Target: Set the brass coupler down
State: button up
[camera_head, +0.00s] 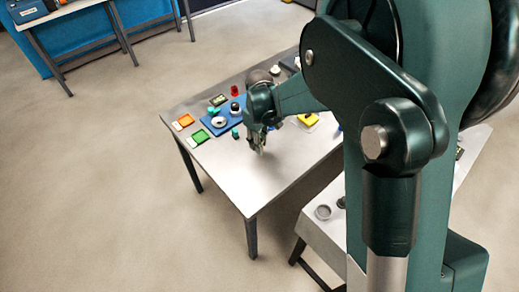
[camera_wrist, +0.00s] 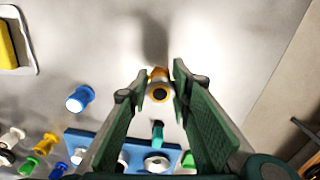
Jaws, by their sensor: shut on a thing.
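My gripper (camera_wrist: 160,88) is shut on the brass coupler (camera_wrist: 158,92), a small brass-orange ring-shaped piece with a dark hole, held between the fingertips in the wrist view. A dark shadow lies on the table just beyond it. I cannot tell whether the coupler touches the table. In the head view my gripper (camera_head: 261,150) is over the bare near part of the light grey table (camera_head: 254,185). The coupler is too small to make out there.
A blue board (camera_wrist: 80,145) bearing several pieces lies near the gripper, with a teal piece (camera_wrist: 157,130) by it. A blue spool (camera_wrist: 80,98) and several coloured spools lie left. A yellow block (camera_wrist: 7,45) sits in a white tray. The table's front is clear.

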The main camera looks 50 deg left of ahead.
jog(key=shift+f, duration=1.85)
jog(key=shift+f+b, duration=0.2)
jog(key=shift+b, duration=0.15)
jog(key=o, duration=0.9)
jog(key=shift+r, duration=0.15)
notch_tip(320, 180, up, 12)
jog(key=shift+r+p, duration=0.1)
jog(key=shift+p, duration=0.65)
